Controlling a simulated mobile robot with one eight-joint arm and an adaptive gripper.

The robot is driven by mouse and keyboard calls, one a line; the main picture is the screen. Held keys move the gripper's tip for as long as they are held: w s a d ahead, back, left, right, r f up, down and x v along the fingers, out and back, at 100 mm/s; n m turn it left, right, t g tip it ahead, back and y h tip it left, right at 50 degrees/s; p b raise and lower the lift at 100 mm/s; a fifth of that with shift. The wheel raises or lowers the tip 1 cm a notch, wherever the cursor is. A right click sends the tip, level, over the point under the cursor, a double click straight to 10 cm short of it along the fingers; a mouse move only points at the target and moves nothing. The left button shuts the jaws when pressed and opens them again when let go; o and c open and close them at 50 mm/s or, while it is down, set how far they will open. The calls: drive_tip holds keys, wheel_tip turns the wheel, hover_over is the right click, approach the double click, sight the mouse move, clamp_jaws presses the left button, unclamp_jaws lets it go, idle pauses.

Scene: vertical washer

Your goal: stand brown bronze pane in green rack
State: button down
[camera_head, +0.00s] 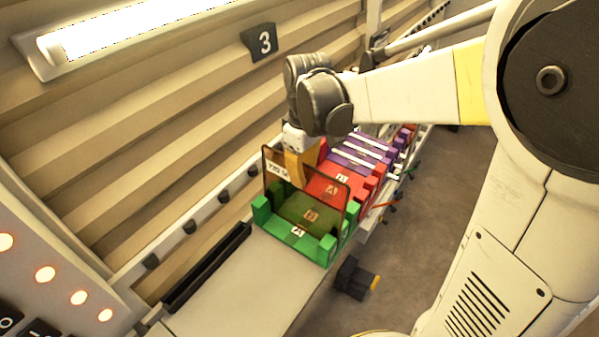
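The brown bronze pane (336,190) is a see-through, dark-edged sheet with a white label at its upper left. It is upright over the green rack (262,212). The rack has raised green side blocks and the letters A and B on its floor, partly seen through the pane. My gripper (297,168) points down at the pane's top edge, left of its middle. A yellow-orange finger part shows there. The grip is too small and covered to tell open from shut. I cannot tell whether the pane's lower edge is seated in a slot.
A red rack (370,190) and a purple rack (362,150) stand in line behind the green one. A bare pale bench top (240,295) lies in front, with a black rail (205,268) at its left. A corrugated wall rises on the left.

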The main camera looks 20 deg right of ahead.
drive_tip(key=shift+f+b, duration=0.4)
drive_tip(key=shift+f, duration=0.05)
idle(0.5)
drive_tip(key=c, duration=1.5)
unclamp_jaws()
drive_tip(key=shift+c, duration=0.2)
drive_tip(key=r, duration=1.2)
drive_tip(key=shift+w+d, duration=0.15)
drive_tip(key=shift+d, duration=0.1)
